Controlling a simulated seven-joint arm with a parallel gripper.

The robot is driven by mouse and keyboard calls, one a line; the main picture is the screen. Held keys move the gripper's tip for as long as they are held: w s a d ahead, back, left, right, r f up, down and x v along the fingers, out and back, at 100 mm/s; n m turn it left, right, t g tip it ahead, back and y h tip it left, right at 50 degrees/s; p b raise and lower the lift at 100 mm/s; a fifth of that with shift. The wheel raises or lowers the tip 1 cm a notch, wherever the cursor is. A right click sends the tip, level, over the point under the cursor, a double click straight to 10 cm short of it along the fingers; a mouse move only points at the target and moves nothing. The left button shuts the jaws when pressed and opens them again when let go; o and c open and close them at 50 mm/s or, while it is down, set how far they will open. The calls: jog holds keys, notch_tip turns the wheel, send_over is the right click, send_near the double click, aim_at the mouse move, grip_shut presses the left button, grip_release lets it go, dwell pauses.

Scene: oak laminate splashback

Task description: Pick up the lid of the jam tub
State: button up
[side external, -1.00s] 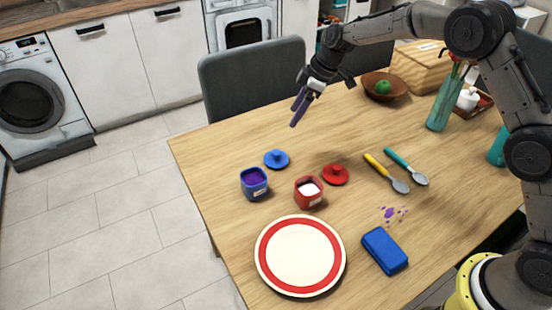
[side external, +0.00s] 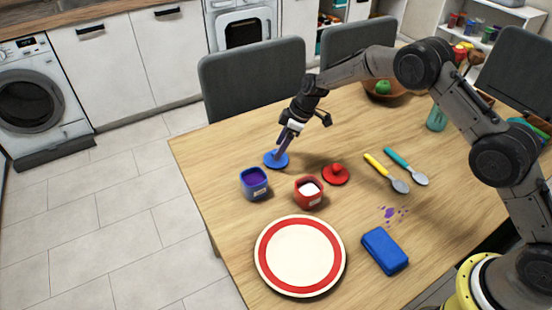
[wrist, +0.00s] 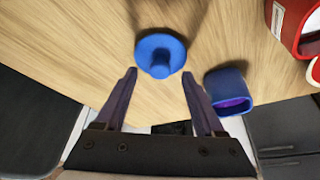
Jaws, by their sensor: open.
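Two open tubs stand on the table. The blue tub (side external: 254,184) holds purple jam, and it also shows in the wrist view (wrist: 228,90). The red tub (side external: 309,193) holds something white. A round blue lid with a knob (side external: 270,161) lies behind the blue tub, and it also shows in the wrist view (wrist: 160,54). A red lid (side external: 336,175) lies beside the red tub. My gripper (side external: 281,149) is down over the blue lid in the side view. In the wrist view its fingers (wrist: 159,72) are apart, with the lid just beyond and between their tips.
A red-rimmed plate (side external: 300,256), a blue block (side external: 385,251) and a purple splatter (side external: 392,213) are toward the front. A yellow spoon (side external: 386,172) and a teal spoon (side external: 406,166) lie right. A bowl with a green fruit (side external: 383,88) stands behind. Chairs line the back edge.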

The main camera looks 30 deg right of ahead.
jog(key=shift+x, duration=1)
jog(key=shift+r, duration=0.1)
grip_shut()
